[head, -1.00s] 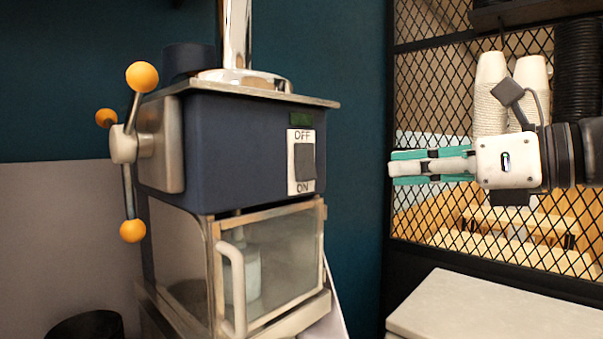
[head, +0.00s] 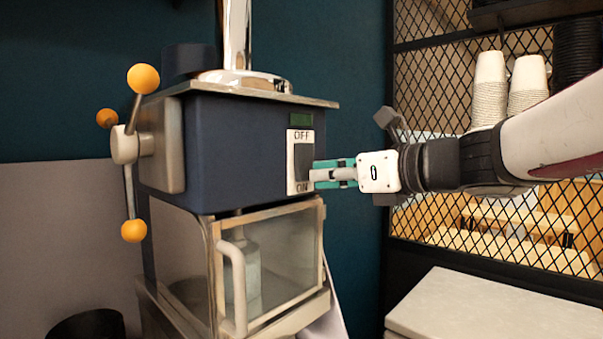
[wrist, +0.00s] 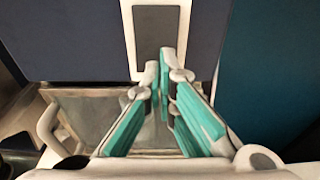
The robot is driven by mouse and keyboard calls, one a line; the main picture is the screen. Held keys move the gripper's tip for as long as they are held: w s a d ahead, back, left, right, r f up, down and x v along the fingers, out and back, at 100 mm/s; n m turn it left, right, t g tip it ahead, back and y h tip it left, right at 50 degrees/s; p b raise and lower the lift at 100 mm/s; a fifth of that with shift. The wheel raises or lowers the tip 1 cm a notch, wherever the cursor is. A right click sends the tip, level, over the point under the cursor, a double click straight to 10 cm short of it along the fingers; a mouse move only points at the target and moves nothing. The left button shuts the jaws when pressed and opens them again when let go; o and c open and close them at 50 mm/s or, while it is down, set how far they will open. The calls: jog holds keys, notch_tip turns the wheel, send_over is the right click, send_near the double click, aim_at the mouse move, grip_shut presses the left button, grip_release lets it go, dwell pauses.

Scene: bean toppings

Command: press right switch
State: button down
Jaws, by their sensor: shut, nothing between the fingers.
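The switch (head: 302,160) is a dark rocker in a white plate marked OFF above and ON below. It is on the right part of the front face of the blue machine (head: 235,150). It also shows at the top of the wrist view (wrist: 158,35). My gripper (head: 313,177) is shut and empty, its teal fingertips at the lower part of the switch, near the ON label. In the wrist view the fingertips (wrist: 160,65) lie just below or over the rocker's lower end. I cannot tell whether they touch it.
Below the switch is a glass-fronted chamber (head: 285,260) with a pale vertical handle (head: 234,290). A lever with orange knobs (head: 142,78) is at the machine's left. A black mesh screen (head: 450,110) and a white-topped counter (head: 490,310) stand at the right.

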jog(key=shift+w, duration=0.1)
dwell(0.3)
jog(key=b, duration=0.2)
jog(key=t+y+b, duration=0.1)
jog(key=b, duration=0.1)
jog(key=shift+w+a+f, duration=0.2)
jog(key=shift+w+a, duration=0.1)
jog(key=shift+a, duration=0.1)
